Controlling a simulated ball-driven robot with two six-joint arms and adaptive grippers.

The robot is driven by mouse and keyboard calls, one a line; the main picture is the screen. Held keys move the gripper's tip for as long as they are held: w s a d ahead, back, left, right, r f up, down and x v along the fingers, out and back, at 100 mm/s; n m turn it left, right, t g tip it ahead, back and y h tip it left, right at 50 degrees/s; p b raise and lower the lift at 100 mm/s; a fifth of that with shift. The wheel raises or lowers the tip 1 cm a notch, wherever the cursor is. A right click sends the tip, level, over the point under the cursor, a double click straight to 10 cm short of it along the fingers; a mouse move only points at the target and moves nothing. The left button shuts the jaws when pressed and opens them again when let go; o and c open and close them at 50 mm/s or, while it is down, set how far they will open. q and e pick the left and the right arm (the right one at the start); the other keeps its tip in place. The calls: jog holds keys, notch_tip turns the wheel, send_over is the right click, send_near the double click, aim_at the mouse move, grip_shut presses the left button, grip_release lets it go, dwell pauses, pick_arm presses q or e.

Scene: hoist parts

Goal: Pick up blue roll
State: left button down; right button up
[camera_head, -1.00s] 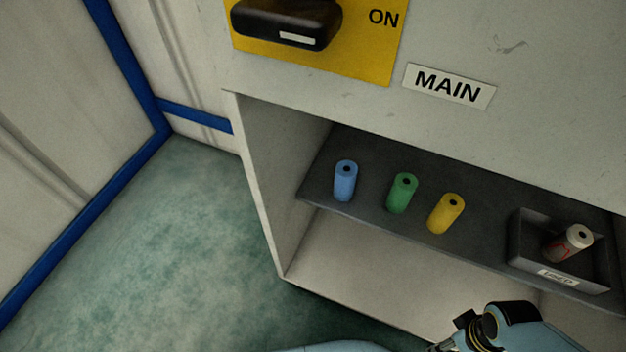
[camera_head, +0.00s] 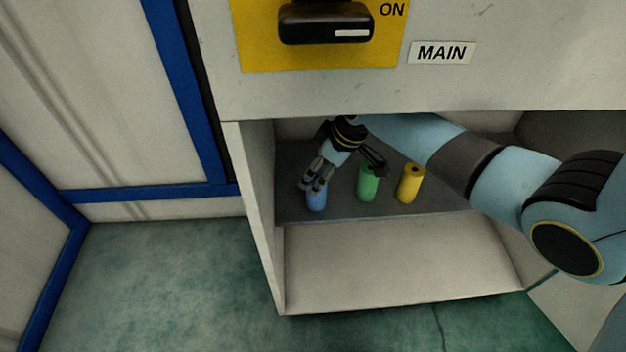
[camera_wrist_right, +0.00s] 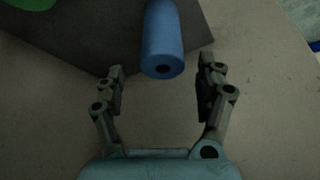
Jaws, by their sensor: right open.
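The blue roll (camera_head: 316,201) stands at the left end of the dark shelf in the head view, its upper part hidden behind my right gripper. In the right wrist view the blue roll (camera_wrist_right: 162,42) lies ahead, between the lines of the two fingers, its end with the dark hole facing me. My right gripper (camera_head: 316,183) is open and empty, reaching into the cabinet just at the roll. In the wrist view its fingertips (camera_wrist_right: 160,72) stand on both sides of the roll's near end, with a gap on each side. My left gripper is not in view.
A green roll (camera_head: 367,184) and a yellow roll (camera_head: 409,184) stand to the right of the blue one on the shelf (camera_head: 440,200). The cabinet's left wall (camera_head: 258,215) is close on the left. The compartment below the shelf (camera_head: 400,262) is empty.

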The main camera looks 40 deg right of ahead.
aim_at(318, 203)
jog(key=x, duration=0.1)
jog(key=b+x, duration=0.2)
jog(key=x, duration=0.1)
jog(key=shift+s+f, duration=0.2)
jog(key=shift+s, duration=0.1)
jog(key=shift+b+x, duration=0.45)
jog(key=shift+x, duration=0.6)
jog(key=shift+w+a+f, duration=0.1)
jog(key=shift+f, duration=0.05)
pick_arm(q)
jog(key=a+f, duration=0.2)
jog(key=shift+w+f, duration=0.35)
pick_arm(e)
jog(key=c, duration=1.2)
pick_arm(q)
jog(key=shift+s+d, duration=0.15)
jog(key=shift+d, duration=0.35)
pick_arm(e)
jog(key=shift+c, duration=0.9)
